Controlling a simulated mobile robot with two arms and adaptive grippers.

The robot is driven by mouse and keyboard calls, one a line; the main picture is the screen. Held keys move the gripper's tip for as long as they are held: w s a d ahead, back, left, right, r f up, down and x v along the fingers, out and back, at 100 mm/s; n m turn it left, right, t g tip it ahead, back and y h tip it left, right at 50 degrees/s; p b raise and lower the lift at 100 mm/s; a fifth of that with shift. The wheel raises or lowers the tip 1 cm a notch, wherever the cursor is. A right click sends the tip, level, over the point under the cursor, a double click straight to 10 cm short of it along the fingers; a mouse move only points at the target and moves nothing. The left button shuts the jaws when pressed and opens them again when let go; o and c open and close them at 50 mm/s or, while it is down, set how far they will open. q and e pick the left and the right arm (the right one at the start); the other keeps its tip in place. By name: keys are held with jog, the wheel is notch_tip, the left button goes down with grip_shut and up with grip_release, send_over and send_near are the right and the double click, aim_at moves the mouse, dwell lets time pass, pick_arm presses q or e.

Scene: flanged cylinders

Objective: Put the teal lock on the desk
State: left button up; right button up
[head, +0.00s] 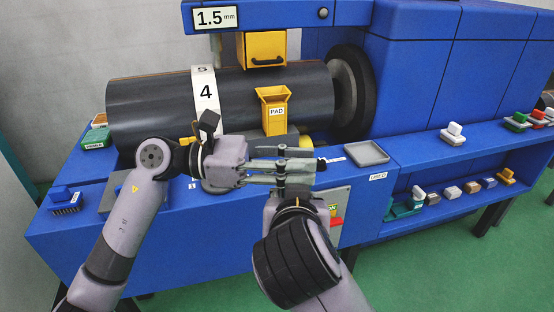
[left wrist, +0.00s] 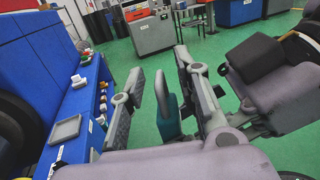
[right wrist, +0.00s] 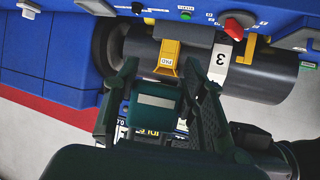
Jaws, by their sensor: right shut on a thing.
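The teal lock (right wrist: 155,103) sits between the fingers of my right gripper (right wrist: 160,100), which is shut on it; a pale label shows on its face. The teal lock also shows in the left wrist view (left wrist: 167,122), with a dark rounded upper part. My left gripper (left wrist: 160,90) has its fingers on both sides of the lock, and a gap shows between its left finger and the lock. In the head view my left gripper (head: 283,170) and right gripper (head: 284,178) meet over the front of the blue bench, and their fingers mostly hide the lock.
A blue bench (head: 240,255) runs along the machine with a large dark cylinder (head: 150,100). A grey tray (head: 366,153) lies on its ledge right of my grippers. A lower shelf to the right holds several small coloured items. A brush (head: 66,200) stands at the left end.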

pick_arm(q)
jog(key=shift+c, duration=0.4)
grip_shut()
pick_arm(e)
jog(key=o, duration=1.3)
jog(key=shift+f, duration=0.1)
